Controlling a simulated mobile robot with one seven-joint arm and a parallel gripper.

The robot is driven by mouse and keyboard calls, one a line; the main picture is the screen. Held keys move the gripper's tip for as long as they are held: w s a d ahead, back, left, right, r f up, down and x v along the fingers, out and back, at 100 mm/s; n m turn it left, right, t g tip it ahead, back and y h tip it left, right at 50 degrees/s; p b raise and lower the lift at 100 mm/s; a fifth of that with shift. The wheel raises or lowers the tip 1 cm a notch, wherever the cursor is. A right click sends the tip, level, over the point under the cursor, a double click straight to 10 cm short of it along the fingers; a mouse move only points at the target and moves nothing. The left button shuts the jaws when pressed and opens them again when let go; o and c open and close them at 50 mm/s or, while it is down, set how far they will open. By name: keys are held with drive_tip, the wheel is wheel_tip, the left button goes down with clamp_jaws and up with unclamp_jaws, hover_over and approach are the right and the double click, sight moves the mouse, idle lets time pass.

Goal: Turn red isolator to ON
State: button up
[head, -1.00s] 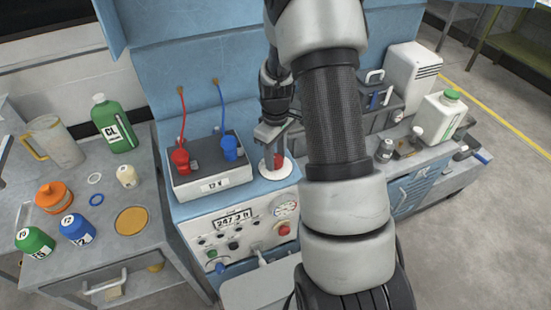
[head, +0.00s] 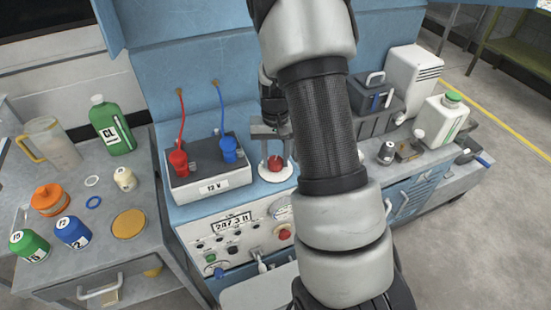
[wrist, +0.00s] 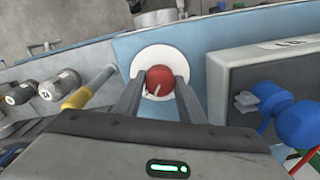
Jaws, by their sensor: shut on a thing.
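The red isolator (head: 275,162) is a round red knob on a white disc, on the blue bench top right of the battery box. In the wrist view the red knob (wrist: 165,78) sits between my two fingers, with the white disc (wrist: 150,56) around it. A small pale mark shows on the knob; I cannot read any ON or OFF label. My gripper (wrist: 163,84) is shut on the knob, one finger on each side. In the head view my gripper (head: 270,150) points down at it, partly behind my arm.
The battery box (head: 212,185) with red and blue terminals stands close left of the isolator. A control panel (head: 232,235) with gauge and switches is below. A left bench (head: 90,245) holds bottles and a jug. Containers (head: 440,115) stand right of my arm.

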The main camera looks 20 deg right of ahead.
sight(275, 160)
drive_tip(key=shift+m, duration=0.9)
drive_tip(key=o, duration=1)
drive_tip(key=shift+o, duration=0.2)
wheel_tip(275, 160, up, 18)
drive_tip(key=shift+f+p, duration=0.2)
drive_tip(key=shift+p, duration=0.2)
